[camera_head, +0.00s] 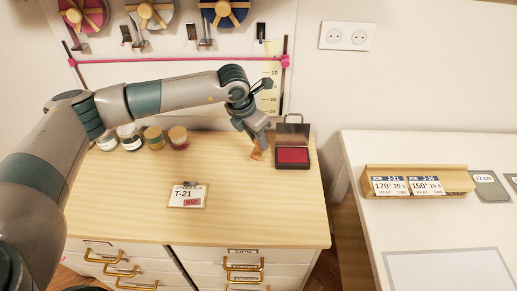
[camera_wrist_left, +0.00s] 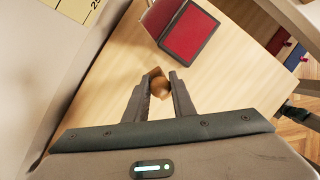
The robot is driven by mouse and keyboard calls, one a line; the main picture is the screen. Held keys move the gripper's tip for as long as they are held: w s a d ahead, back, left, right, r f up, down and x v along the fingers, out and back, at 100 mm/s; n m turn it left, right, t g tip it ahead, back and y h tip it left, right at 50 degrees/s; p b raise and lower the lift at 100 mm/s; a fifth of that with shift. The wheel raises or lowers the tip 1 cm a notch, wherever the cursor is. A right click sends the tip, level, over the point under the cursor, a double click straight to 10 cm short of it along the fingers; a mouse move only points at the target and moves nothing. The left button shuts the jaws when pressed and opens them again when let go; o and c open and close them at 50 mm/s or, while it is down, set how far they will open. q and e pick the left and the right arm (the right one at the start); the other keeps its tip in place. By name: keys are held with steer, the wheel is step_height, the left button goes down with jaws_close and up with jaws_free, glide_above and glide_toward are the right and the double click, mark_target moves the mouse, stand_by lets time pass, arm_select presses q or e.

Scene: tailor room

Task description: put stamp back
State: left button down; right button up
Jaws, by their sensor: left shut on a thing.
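My left gripper (camera_head: 261,143) is near the back right of the wooden cabinet top, beside the ink pad. It is shut on the wooden stamp (camera_wrist_left: 158,86), whose rounded handle sits between the fingertips in the left wrist view (camera_wrist_left: 157,82). The stamp (camera_head: 256,154) shows in the head view just under the fingers, low at the tabletop; whether it touches the top I cannot tell. The open ink pad (camera_head: 292,156) has a red pad and a raised dark lid, just right of the stamp. A card (camera_head: 187,195) reading T-21 with a red mark lies mid-table. My right gripper is not in view.
Several small jars (camera_head: 153,138) stand at the back left of the cabinet top (camera_head: 240,210). Tape spools (camera_head: 150,12) hang on the wall above a pink bar (camera_head: 170,60). A white table (camera_head: 365,225) to the right holds a card stand (camera_head: 417,182). The cabinet's front right is clear.

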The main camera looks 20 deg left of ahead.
mark_target(257, 146)
arm_select(q)
steer(key=shift+f, duration=0.45)
step_height(257, 146, down, 3)
steer(key=shift+r+b, duration=0.1)
steer(key=shift+b, duration=0.4)
steer(key=shift+f, duration=0.25)
steer(key=shift+f, duration=0.1)
steer(key=c, duration=1.5)
jaws_free()
